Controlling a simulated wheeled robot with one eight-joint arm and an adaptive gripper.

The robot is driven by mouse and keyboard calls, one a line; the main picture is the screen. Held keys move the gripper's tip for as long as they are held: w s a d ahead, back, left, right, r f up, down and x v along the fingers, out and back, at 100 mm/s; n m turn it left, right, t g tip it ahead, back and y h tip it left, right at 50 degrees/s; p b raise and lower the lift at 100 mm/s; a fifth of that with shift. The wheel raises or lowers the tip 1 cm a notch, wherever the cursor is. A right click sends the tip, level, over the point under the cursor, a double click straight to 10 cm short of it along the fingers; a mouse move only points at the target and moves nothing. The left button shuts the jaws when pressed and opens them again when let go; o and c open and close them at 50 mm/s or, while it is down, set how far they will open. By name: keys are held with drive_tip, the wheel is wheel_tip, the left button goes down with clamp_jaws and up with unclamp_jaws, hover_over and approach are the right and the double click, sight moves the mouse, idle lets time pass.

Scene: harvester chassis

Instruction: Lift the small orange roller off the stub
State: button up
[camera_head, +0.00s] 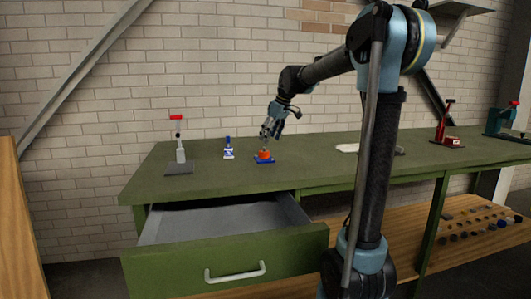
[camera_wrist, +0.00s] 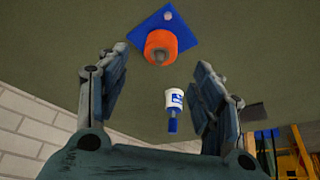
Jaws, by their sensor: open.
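The small orange roller (camera_head: 264,155) sits on a blue base plate (camera_head: 264,161) on the green workbench. My gripper (camera_head: 266,135) is just above the roller in the head view. The roller lies beyond the fingertips, and I see no contact.
A white bottle with a blue top (camera_head: 228,149) stands left of the roller; it also shows in the wrist view (camera_wrist: 174,103). A grey stand with a red top (camera_head: 180,150) is farther left. The grey drawer (camera_head: 225,218) below is open. A red device (camera_head: 447,128) stands at right.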

sight(265, 150)
drive_tip(key=shift+x, duration=3.95)
drive_tip(key=c, duration=1.1)
